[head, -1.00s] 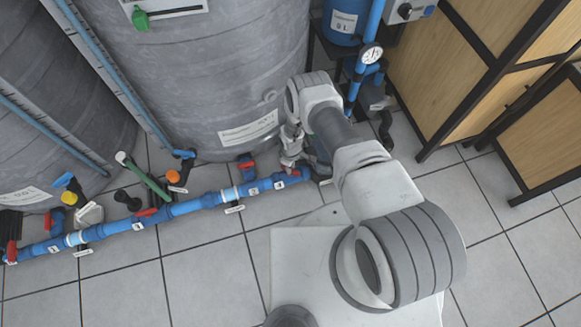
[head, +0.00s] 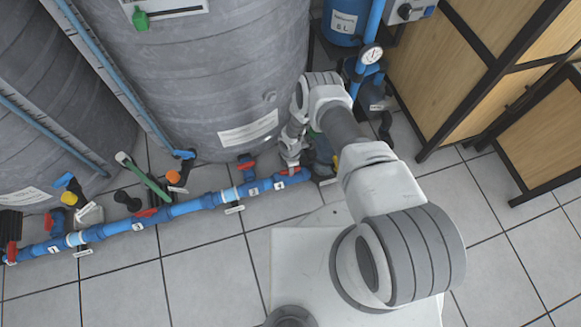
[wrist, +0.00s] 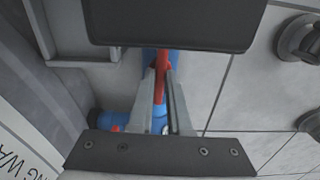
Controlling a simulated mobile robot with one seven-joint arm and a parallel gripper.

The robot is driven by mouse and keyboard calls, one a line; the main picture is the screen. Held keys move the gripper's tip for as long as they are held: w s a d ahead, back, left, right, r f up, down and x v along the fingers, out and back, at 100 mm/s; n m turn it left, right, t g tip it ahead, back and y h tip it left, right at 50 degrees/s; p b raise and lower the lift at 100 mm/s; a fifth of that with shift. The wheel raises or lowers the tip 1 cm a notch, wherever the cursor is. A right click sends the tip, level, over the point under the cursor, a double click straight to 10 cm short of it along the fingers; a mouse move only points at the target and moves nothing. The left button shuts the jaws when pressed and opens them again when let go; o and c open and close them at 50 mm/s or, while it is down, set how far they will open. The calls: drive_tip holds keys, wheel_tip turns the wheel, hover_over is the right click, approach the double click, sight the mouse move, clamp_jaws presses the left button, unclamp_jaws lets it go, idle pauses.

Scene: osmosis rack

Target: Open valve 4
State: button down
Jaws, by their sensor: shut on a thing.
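The blue pipe (head: 186,207) runs along the floor in front of the tanks, with several red-handled valves on it. Valve 4 (head: 280,186) is near its right end, marked by a small white label. My gripper (head: 291,166) reaches down to valve 4 from above. In the wrist view, my gripper (wrist: 163,80) is shut on the red handle (wrist: 161,62), which shows between the two grey fingers. The blue valve body (wrist: 159,121) shows below it. The fingers hide part of the handle, so its exact angle to the pipe is hard to tell.
A large grey tank (head: 215,80) stands close behind the pipe. A blue vessel with a gauge (head: 372,54) and a wooden cabinet (head: 450,75) stand to the right. Another red valve handle (head: 247,166) is just left of valve 4.

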drive_tip(key=shift+n, duration=0.3)
drive_tip(key=c, duration=0.9)
unclamp_jaws()
drive_tip(key=shift+o, duration=0.2)
wheel_tip(320, 180, up, 18)
drive_tip(key=p, duration=0.7)
drive_tip(key=shift+f, duration=0.25)
